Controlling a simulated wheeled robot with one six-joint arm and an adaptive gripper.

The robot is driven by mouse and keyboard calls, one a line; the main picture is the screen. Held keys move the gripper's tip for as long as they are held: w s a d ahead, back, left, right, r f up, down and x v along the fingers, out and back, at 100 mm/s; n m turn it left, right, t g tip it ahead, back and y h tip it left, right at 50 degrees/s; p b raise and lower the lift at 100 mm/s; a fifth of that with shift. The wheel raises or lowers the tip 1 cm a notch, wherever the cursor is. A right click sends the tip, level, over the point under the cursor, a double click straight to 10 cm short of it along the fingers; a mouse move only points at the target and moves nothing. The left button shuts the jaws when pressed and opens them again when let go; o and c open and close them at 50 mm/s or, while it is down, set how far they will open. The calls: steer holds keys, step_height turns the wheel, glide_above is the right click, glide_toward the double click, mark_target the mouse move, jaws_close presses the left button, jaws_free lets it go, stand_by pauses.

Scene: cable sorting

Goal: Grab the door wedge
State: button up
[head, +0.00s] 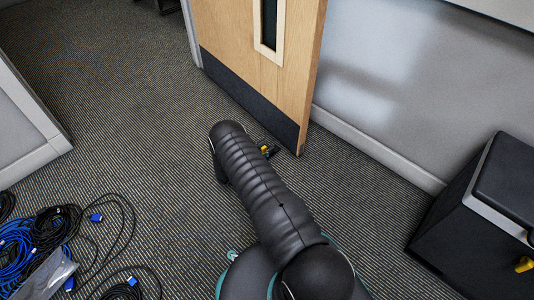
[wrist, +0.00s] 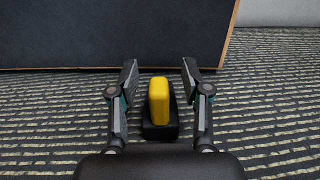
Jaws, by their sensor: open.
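The door wedge (wrist: 159,101) shows in the wrist view as a yellow block on a dark base, on the carpet in front of the door's dark kick plate (wrist: 90,35). My gripper (wrist: 160,77) is open, with one finger on each side of the wedge and a gap on both sides. In the head view a small yellow bit of the wedge (head: 264,149) shows beside the door's lower edge. My arm hides most of the gripper there. The wrist view does not clearly show whether the wedge touches the door.
The wooden door (head: 250,75) stands open by a grey wall (head: 390,80). A black box (head: 455,245) stands at the right. Tangled blue and black cables (head: 45,240) lie at the lower left, below a grey partition (head: 25,125).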

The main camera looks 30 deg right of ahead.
jaws_close()
steer(key=shift+r, duration=0.15)
